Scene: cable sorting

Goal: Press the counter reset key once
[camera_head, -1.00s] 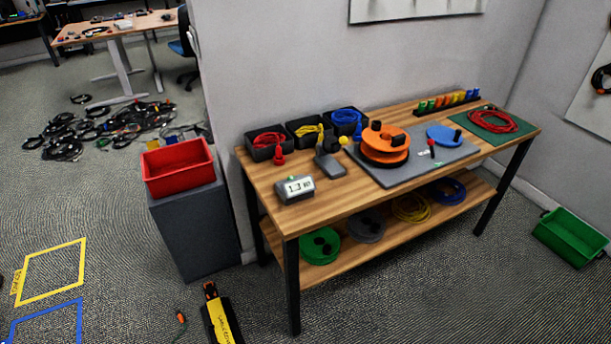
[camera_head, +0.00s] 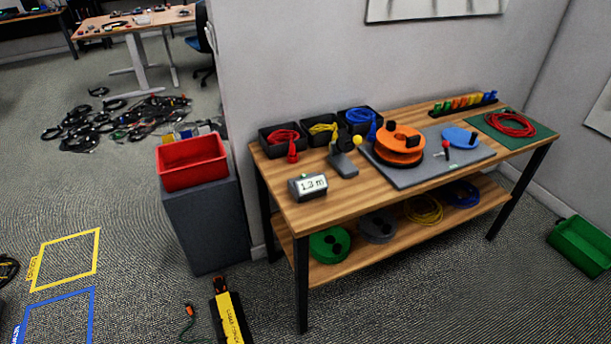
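The counter (camera_head: 308,187) is a small grey box near the front left corner of the wooden workbench. Its white display reads 1.3 m. A small green spot, which looks like the reset key (camera_head: 304,175), shows at its top edge; it is too small to tell whether it is pressed. Neither of my grippers is in view.
The wooden workbench (camera_head: 335,205) also carries black bins of cable, an orange reel (camera_head: 398,139) on a grey plate (camera_head: 465,156) and a green mat (camera_head: 537,133). A red bin (camera_head: 191,164) stands left on a dark cabinet (camera_head: 207,225). A yellow-black item (camera_head: 229,318) lies on the floor.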

